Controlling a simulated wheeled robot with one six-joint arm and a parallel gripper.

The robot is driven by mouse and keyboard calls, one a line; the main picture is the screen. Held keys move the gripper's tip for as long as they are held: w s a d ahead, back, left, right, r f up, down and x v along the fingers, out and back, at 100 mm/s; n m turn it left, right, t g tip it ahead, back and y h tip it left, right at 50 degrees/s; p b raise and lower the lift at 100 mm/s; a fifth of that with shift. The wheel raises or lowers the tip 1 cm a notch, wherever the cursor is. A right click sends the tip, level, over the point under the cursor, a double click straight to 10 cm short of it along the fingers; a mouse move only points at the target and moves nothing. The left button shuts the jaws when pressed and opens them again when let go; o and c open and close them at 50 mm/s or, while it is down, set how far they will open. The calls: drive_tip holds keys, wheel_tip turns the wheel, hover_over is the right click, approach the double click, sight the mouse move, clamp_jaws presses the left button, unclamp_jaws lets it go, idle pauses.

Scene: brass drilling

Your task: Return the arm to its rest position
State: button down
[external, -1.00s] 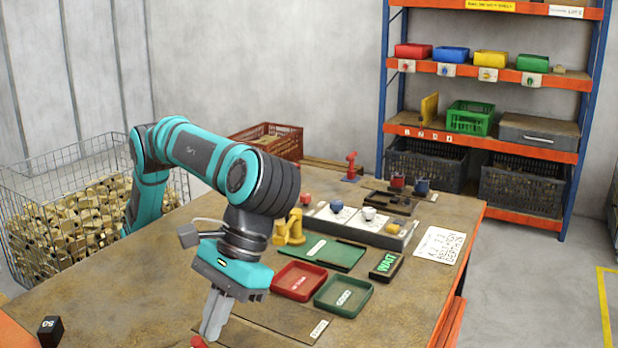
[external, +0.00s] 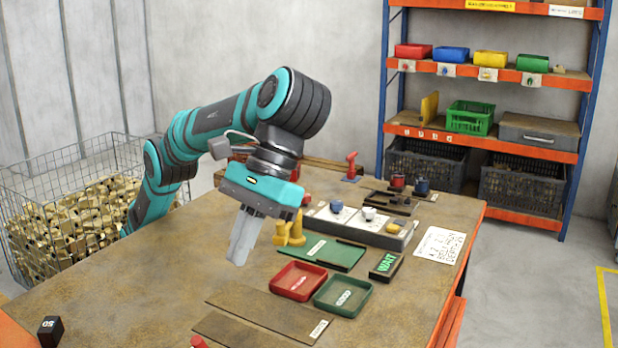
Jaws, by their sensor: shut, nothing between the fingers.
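My gripper (external: 240,262) is shut and empty. It points down, raised above the brown workbench (external: 120,290), left of the yellow fixture (external: 291,230). My teal and dark grey arm reaches in from the left side of the bench, with its elbow low and its wrist lifted. The fingers cover part of the bench surface behind them.
A red tray (external: 299,282) and a green tray (external: 344,296) lie right of my gripper. A dark green mat (external: 334,253) and a WAIT sign (external: 386,266) are behind them. A wire cage of brass pieces (external: 70,215) stands left. The front-left bench is mostly clear.

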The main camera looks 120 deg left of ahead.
drive_tip(key=shift+a, duration=0.1)
idle(0.3)
drive_tip(key=s+a+r+m+t, duration=0.2)
drive_tip(key=s+a+r+t, duration=0.2)
drive_tip(key=s+a+r, duration=0.45)
drive_tip(key=s+a+r+m+t, duration=0.25)
drive_tip(key=a+r+t, duration=0.2)
drive_tip(key=a, duration=0.65)
drive_tip(key=s+a+r+m+t+y, duration=0.15)
drive_tip(key=s+a+m+t, duration=0.25)
drive_tip(key=s+a, duration=1)
drive_tip(key=s+a+f+m+t+y, duration=0.1)
drive_tip(key=s+a+f+m+t, duration=0.1)
drive_tip(key=s, duration=0.6)
drive_tip(key=s+a+f+m+t+y, duration=0.2)
drive_tip(key=s+a+f+m, duration=0.1)
drive_tip(key=s+f, duration=0.4)
drive_tip(key=s+a+f+m+t+y, duration=0.1)
drive_tip(key=s+a+f, duration=0.3)
drive_tip(key=s, duration=0.7)
drive_tip(key=shift+s+a+f+m+t, duration=0.15)
drive_tip(key=shift+s+a+m+t, duration=0.1)
drive_tip(key=shift+a+m+t, duration=0.4)
drive_tip(key=shift+d, duration=0.15)
